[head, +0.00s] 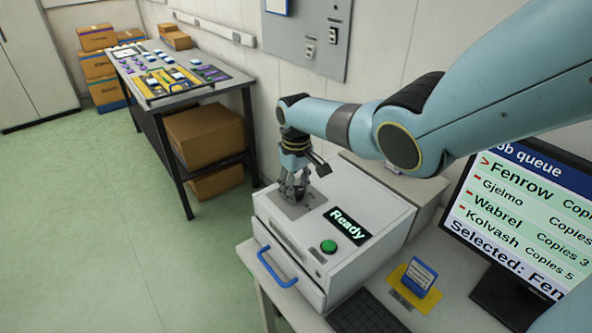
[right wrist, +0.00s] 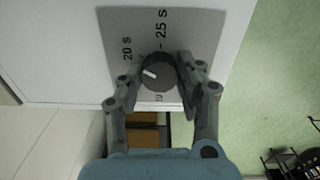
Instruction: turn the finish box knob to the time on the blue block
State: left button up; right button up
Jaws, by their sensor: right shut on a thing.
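The finish box (head: 340,215) is a white box with a blue drawer handle, a green button and a "Ready" display. Its dark round knob (right wrist: 157,72) sits on a grey plate (right wrist: 185,25), with "20 s" and "25 s" readable and another label partly hidden. The knob's white mark points to the left in the right wrist view. My right gripper (head: 293,190) points down at the plate and is shut on the knob, a finger on either side (right wrist: 160,75). The blue block (head: 420,274) stands on a yellow base; its writing is too small to read. My left gripper is out of view.
A monitor (head: 530,210) with a job queue stands to the right, "Fenrow" selected. A dark keyboard (head: 368,313) lies in front of the box. A table (head: 180,93) with coloured items stands at the back left, with cardboard boxes (head: 205,137) under it. The green floor is clear.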

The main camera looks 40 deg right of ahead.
dwell(0.3)
jog(key=o, duration=1.1)
jog(key=shift+o, duration=0.2)
notch_tip(320, 180, up, 12)
jog(key=shift+f, duration=0.1)
